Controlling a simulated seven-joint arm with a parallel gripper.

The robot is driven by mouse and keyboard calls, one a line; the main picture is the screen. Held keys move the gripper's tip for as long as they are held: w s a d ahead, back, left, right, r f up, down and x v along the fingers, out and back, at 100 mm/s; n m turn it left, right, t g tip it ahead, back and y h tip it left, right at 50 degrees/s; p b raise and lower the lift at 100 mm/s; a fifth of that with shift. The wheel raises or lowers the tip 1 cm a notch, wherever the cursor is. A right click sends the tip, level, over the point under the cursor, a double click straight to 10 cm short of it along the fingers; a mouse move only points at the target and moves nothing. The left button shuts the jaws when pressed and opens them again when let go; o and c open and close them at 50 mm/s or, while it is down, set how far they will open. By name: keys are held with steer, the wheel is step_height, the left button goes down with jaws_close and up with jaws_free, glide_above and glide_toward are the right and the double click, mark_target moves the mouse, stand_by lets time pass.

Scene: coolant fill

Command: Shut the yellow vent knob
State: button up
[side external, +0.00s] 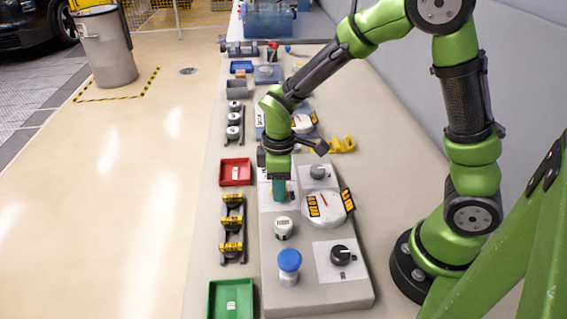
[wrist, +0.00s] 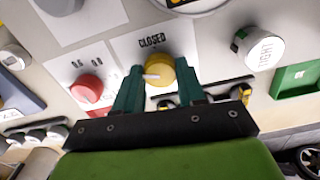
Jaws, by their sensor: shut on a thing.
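The yellow vent knob (wrist: 160,70) shows in the wrist view, on a white plate with the word CLOSED printed just above it. The white pointer on the knob lies towards the left of the picture, not up at the word. My gripper (wrist: 159,74) has its two teal fingers on either side of the knob and is shut on it. In the side view my gripper (side external: 279,192) points down at the grey panel (side external: 305,288), and its fingers and body hide the knob there.
Beside the knob are a red knob (wrist: 86,88) and a white cap marked TIGHT (wrist: 264,48). The side view shows a round gauge (side external: 324,210), a blue knob (side external: 289,261) and a black knob (side external: 341,255) on the panel. Red (side external: 235,172) and green (side external: 230,299) trays stand left.

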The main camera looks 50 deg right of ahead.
steer(key=m, duration=1.4)
stand_by(0.4)
steer(key=o, duration=1.1)
steer(key=shift+c, duration=0.2)
steer(key=shift+r, duration=0.1)
step_height(320, 180, up, 17)
